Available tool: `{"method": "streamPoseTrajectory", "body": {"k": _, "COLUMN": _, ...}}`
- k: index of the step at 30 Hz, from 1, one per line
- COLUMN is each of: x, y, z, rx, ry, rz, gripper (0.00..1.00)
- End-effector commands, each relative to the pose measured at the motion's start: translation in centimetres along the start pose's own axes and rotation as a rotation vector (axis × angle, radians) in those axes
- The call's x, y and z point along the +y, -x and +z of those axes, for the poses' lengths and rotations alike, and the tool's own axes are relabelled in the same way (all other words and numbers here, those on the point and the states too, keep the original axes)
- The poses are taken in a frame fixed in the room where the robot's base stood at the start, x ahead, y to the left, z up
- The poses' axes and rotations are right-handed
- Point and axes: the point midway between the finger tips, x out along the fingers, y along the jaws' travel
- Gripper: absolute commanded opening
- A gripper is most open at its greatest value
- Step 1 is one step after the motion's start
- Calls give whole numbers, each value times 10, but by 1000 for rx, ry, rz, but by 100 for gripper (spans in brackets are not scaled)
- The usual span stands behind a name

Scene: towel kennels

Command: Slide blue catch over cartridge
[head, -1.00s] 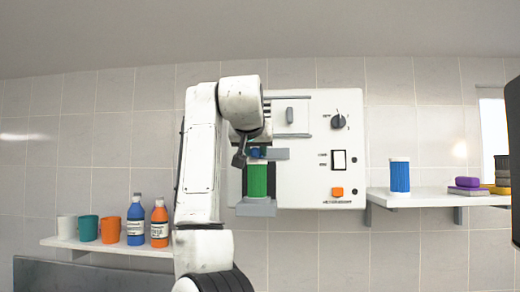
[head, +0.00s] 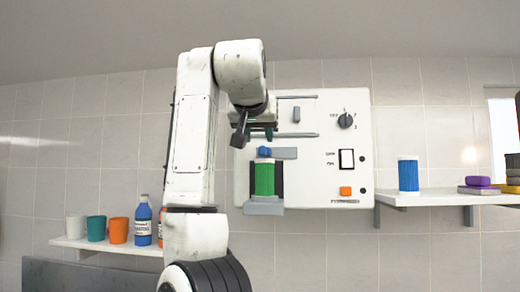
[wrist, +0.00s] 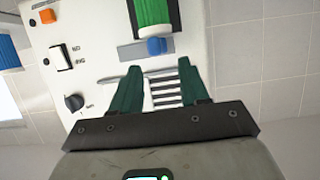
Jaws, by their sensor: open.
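The green cartridge (head: 264,178) stands upright in a dark recess on the white wall panel (head: 318,170), above a grey ledge (head: 264,208). The blue catch (head: 264,152) sits on a grey bar (head: 284,153) at the cartridge's top end. In the wrist view the blue catch (wrist: 156,46) is beside the end of the green cartridge (wrist: 152,12), which the frame edge cuts off. My gripper (head: 262,132) is just above the catch in the head view. In the wrist view its green fingers (wrist: 160,72) are spread, with nothing between them, apart from the catch.
The panel also has a dial (head: 345,120), a rocker switch (head: 346,159), an orange button (head: 345,191) and rails with slots. A shelf (head: 430,198) at right holds a blue ribbed cylinder (head: 408,175). A shelf at left holds cups and bottles.

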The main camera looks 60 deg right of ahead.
Motion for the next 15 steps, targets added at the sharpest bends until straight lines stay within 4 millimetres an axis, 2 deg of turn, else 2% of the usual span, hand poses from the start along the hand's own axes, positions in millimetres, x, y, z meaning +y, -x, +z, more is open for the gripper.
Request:
{"method": "streamPoseTrajectory", "body": {"k": 3, "x": 0, "y": 20, "z": 1, "rx": 2, "ry": -1, "rz": -2, "gripper": 45}}
{"method": "streamPoseTrajectory", "body": {"k": 6, "x": 0, "y": 31, "z": 1, "rx": 1, "ry": 0, "rz": -2, "gripper": 45}}
{"method": "streamPoseTrajectory", "body": {"k": 15, "x": 0, "y": 40, "z": 0, "rx": 1, "ry": 1, "rz": 0, "gripper": 45}}
